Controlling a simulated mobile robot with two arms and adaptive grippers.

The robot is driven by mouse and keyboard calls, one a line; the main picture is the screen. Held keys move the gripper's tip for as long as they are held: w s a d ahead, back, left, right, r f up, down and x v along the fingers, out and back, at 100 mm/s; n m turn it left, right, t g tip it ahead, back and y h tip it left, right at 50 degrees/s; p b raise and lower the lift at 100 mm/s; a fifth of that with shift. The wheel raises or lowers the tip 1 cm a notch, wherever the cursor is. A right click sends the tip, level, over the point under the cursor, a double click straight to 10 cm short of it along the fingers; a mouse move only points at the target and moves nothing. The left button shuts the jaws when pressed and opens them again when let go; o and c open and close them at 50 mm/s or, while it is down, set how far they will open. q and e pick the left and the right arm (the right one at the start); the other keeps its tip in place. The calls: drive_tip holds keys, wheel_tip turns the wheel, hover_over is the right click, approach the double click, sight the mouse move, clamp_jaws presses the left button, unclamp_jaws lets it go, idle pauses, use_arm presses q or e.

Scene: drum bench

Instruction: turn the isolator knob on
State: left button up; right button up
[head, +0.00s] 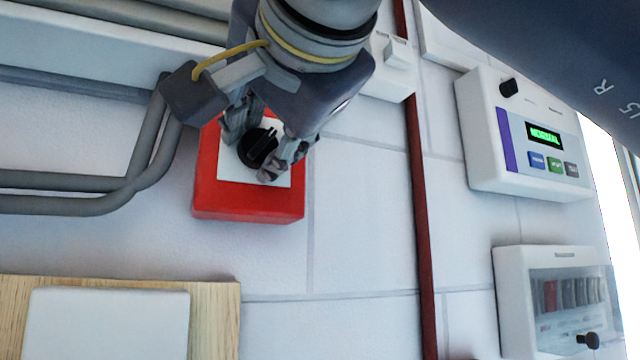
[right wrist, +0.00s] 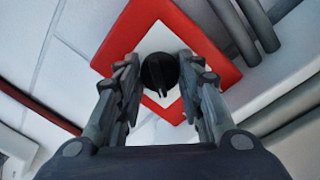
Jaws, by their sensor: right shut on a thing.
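The isolator knob (head: 257,148) is black and round, with a raised grip bar, on a white plate (head: 283,179) in a red box (head: 248,205) on the wall. My right gripper (head: 254,155) is at the knob, with one finger on each side of it, and is shut on it. In the right wrist view the knob (right wrist: 160,72) sits between the fingertips of my right gripper (right wrist: 163,80), and its bar points roughly downward in the picture. The fingers hide part of the white plate. My left gripper is not in view.
Grey pipes (head: 100,204) run along the wall left of the red box. A dark red vertical strip (head: 421,200) is to its right. A control panel (head: 478,130) with a green display and a clear-fronted breaker box (head: 510,300) are farther right. A wooden board (head: 215,320) is below.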

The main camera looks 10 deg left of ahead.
drive_tip(key=m+b, duration=0.1)
drive_tip(key=m, duration=0.4)
drive_tip(key=shift+d+g, duration=0.1)
drive_tip(key=shift+g, duration=0.2)
drive_tip(key=m+y+b, duration=0.1)
drive_tip(key=m, duration=0.4)
drive_tip(key=shift+b, duration=0.35)
drive_tip(key=shift+m, duration=0.4)
drive_tip(key=o, duration=1.1)
drive_tip(key=shift+w, duration=0.1)
drive_tip(key=shift+c, duration=0.2)
drive_tip(key=shift+d+r, duration=0.1)
drive_tip(key=v, duration=1.2)
